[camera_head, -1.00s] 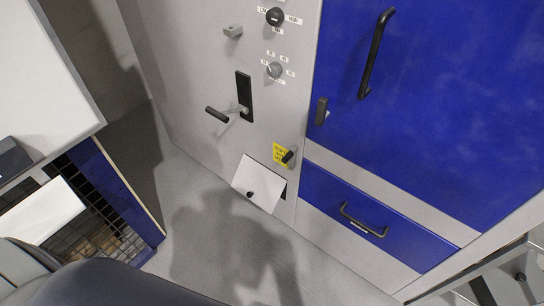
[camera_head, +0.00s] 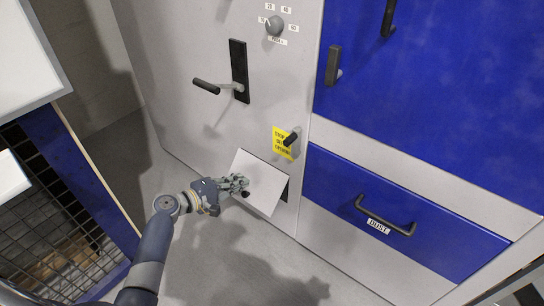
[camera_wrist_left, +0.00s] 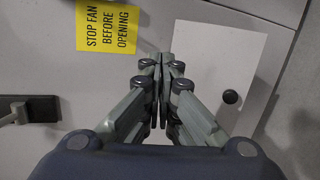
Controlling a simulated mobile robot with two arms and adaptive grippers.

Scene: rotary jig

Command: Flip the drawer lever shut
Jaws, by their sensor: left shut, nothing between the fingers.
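The drawer front looks closed. My left gripper (camera_head: 243,184) is shut and empty, below and left of the lever, over the white flap (camera_head: 266,187). In the left wrist view my shut fingers (camera_wrist_left: 166,60) lie between the yellow sign (camera_wrist_left: 107,26) and the flap's black knob (camera_wrist_left: 230,96). My right gripper is not in view.
A lever handle on a black plate (camera_head: 239,70) stands above my gripper, with a dial (camera_head: 274,25) higher up. A black handle (camera_head: 333,65) sits by the blue door (camera_head: 430,100). A mesh-sided cart (camera_head: 55,215) stands at left. The floor between is clear.

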